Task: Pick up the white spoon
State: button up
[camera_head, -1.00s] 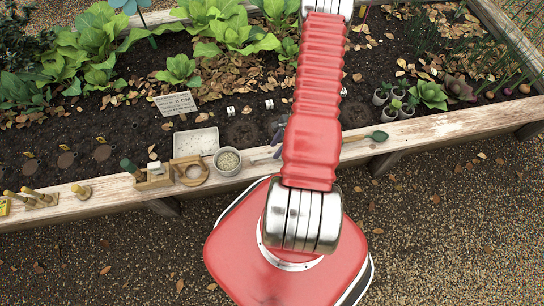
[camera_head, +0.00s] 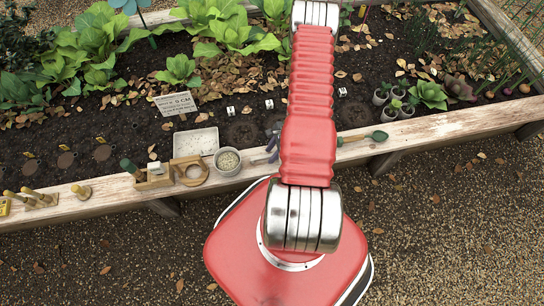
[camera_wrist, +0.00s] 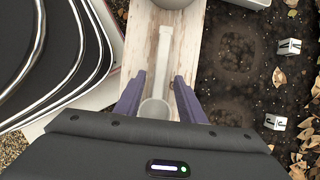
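The white spoon (camera_wrist: 164,58) lies on the pale wooden ledge in the wrist view. Its handle points to the top of the picture and its round bowl is at the bottom, partly hidden by my gripper body. My gripper (camera_wrist: 159,78) is open, with its two purple fingers on either side of the spoon and a gap to each side. I cannot tell how high the fingertips are above the ledge. In the head view my gripper (camera_head: 268,151) shows beside my red arm, over the ledge, and I cannot make out the spoon there.
The bed's wooden ledge (camera_head: 440,127) carries a bowl of gravel (camera_head: 228,161), a wooden ring piece (camera_head: 190,170), and a green-bladed trowel (camera_head: 378,135). A white tray (camera_head: 196,141) lies on the soil behind. Small white marker cubes (camera_head: 269,104) stand in the soil.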

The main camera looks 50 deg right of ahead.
dwell(0.4)
grip_shut()
